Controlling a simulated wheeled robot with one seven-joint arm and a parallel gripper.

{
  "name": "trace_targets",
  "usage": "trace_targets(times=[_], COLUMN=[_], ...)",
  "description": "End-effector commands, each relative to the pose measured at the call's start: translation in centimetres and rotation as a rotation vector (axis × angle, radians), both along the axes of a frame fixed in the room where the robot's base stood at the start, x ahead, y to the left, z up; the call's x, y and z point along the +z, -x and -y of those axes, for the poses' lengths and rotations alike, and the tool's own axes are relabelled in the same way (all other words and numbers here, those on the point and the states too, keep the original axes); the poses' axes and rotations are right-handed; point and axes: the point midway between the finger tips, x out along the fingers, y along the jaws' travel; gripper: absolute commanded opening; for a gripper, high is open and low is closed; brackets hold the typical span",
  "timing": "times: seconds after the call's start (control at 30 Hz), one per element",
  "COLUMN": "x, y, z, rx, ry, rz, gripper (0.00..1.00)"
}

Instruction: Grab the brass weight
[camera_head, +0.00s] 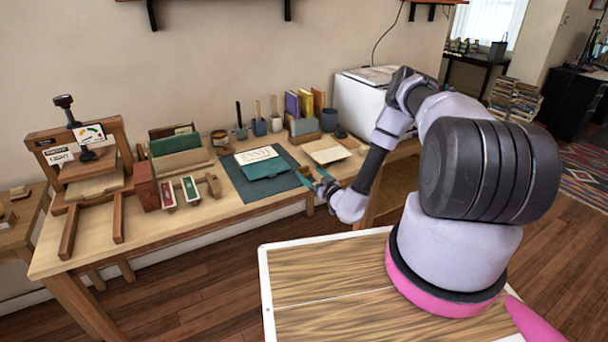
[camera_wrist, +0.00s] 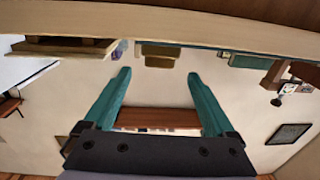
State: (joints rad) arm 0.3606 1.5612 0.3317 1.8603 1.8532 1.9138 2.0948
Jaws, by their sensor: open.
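I cannot make out the brass weight for certain in either view. In the wrist view, which is upside down, a small olive-brown block (camera_wrist: 160,52) shows at the table edge, beyond and between my fingertips; it may be the weight. My gripper (camera_head: 318,184) is in front of the table's front edge, right of the dark green mat (camera_head: 240,184). In the wrist view my gripper (camera_wrist: 157,76) has its two teal fingers wide apart with nothing between them. My arm and gripper may hide small things behind them in the head view.
The wooden table (camera_head: 165,232) edge is close to my gripper. A teal folder (camera_head: 268,169) lies on the mat. A paper stack (camera_head: 326,150) and upright books (camera_head: 305,103) stand at the right, a wooden press (camera_head: 85,160) at the left. A white machine (camera_head: 358,105) is behind my arm.

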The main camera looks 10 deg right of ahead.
Motion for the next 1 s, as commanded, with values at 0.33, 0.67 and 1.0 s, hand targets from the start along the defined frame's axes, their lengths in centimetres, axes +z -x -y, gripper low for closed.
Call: trace_targets(times=[0.33,0.67,1.0], x=[0.0,0.0,0.0], y=[-4.2,-5.1,-5.1], z=[-1.5,-1.7,-1.7], rx=[0.002,-0.001,0.0], ry=[0.002,0.001,0.001], rz=[0.003,0.0,0.0], gripper=[0.9,0.9,0.0])
